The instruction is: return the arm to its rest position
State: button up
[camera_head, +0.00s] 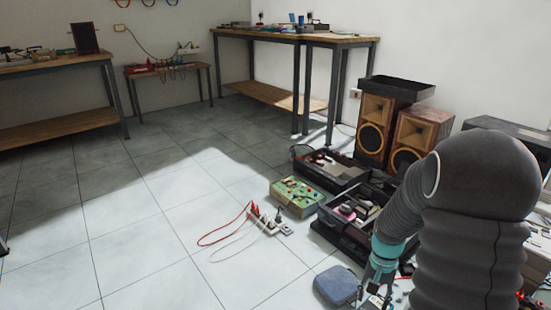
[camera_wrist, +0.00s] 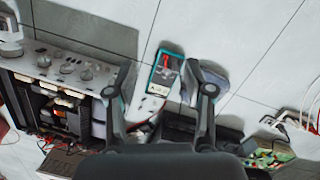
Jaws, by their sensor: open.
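My arm (camera_head: 475,200), with a dark ribbed cover, rises at the right of the head view and bends down to the left over the floor. Its lower end is partly cut off by the bottom edge, and I cannot make out the jaws there. In the wrist view my gripper (camera_wrist: 160,91) is open, its two dark fingers spread apart with nothing held between them. A teal-edged meter (camera_wrist: 166,75) lies on the floor beyond and between the fingers. A blue-grey case (camera_wrist: 214,74) is partly hidden behind the right finger.
Dark open toolboxes (camera_head: 345,233), a green box (camera_head: 298,193) and a white power strip (camera_head: 270,220) with cables lie left of my arm. Wooden speakers (camera_head: 378,128) stand behind. A knobbed metal unit (camera_wrist: 55,66) shows in the wrist view. The tiled floor at left is clear.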

jog(key=s+a+r+n+t+p, duration=0.2)
jog(key=s+r, duration=0.3)
jog(key=r, duration=0.6)
jog(key=s+a+r+n+t+p, duration=0.2)
jog(key=s+a+r, duration=0.3)
jog(key=r, duration=0.5)
jog(key=s+a+r+n+t+p, duration=0.2)
jog(key=s+r, duration=0.4)
jog(key=r, duration=0.5)
jog(key=shift+s+a+r+t+p, duration=0.25)
jog(key=shift+a+r+t+p, duration=0.05)
jog(key=shift+a+t+p, duration=0.45)
